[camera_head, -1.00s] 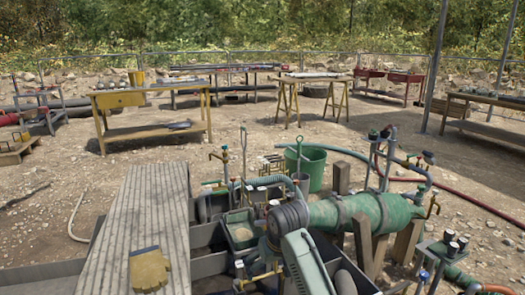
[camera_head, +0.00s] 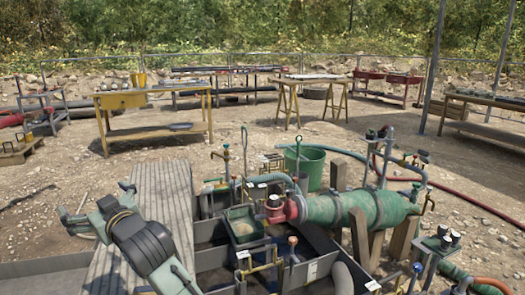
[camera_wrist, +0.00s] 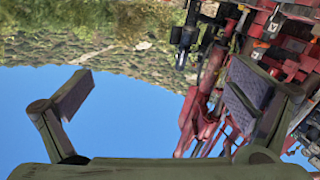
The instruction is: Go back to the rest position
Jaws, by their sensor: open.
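In the head view my gripper (camera_head: 94,199) is at the lower left, above the wooden plank walkway (camera_head: 158,192) and its left edge. Its two fingers are spread and nothing is between them. My arm reaches up to it from the bottom edge and covers part of the planks. In the wrist view my gripper (camera_wrist: 160,78) is open and empty, with sky and a wooded slope behind the gap between its fingers. Red machinery (camera_wrist: 205,115) shows behind the right finger in that view.
The grey tank (camera_head: 215,262) holds a green tray (camera_head: 241,224). A green cylinder (camera_head: 360,208) with a red end lies to its right, near a green bucket (camera_head: 312,165). A yellow workbench (camera_head: 120,101) stands behind. Bare ground lies left of the planks.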

